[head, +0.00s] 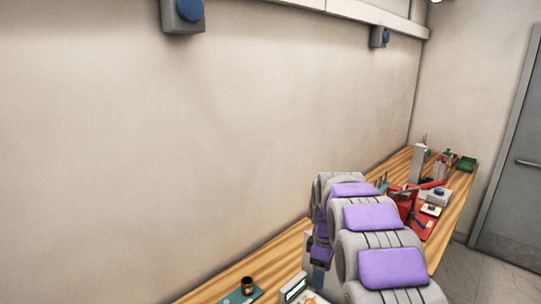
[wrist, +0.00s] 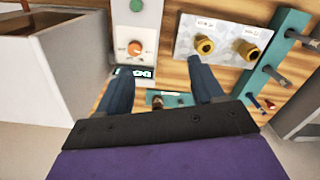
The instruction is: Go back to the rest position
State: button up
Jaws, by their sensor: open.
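My gripper (wrist: 160,88) shows in the wrist view with its two dark blue fingers apart and nothing between them. It hangs over the wooden bench (wrist: 180,75). In the head view my grey and purple arm reaches forward along the bench (head: 275,252), and the arm hides the fingertips there. A white panel with two brass fittings (wrist: 222,46) lies beyond the right finger. A control box with an orange knob (wrist: 134,47) and a small display is beyond the left finger.
A teal rack (wrist: 268,68) with several dark pegs is at the right of the wrist view. A grey bin-like box (wrist: 55,60) is at its left. In the head view, red items (head: 405,200) crowd the far bench, a wall runs along the left, and a grey door (head: 510,170) stands right.

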jog(key=s+r+m+b, duration=0.3)
jog(key=s+m, duration=0.4)
jog(key=s, duration=1.5)
jog(key=s+f+m+b, duration=0.1)
jog(key=s+f+m, duration=0.1)
jog(key=s, duration=0.8)
jog(key=s+f+m+g+b, duration=0.1)
jog(key=s+f+m, duration=0.2)
jog(key=s, duration=0.7)
jog(key=shift+s+a+f+m, duration=0.25)
jog(key=shift+a+f+m, duration=0.05)
jog(key=shift+f, duration=0.15)
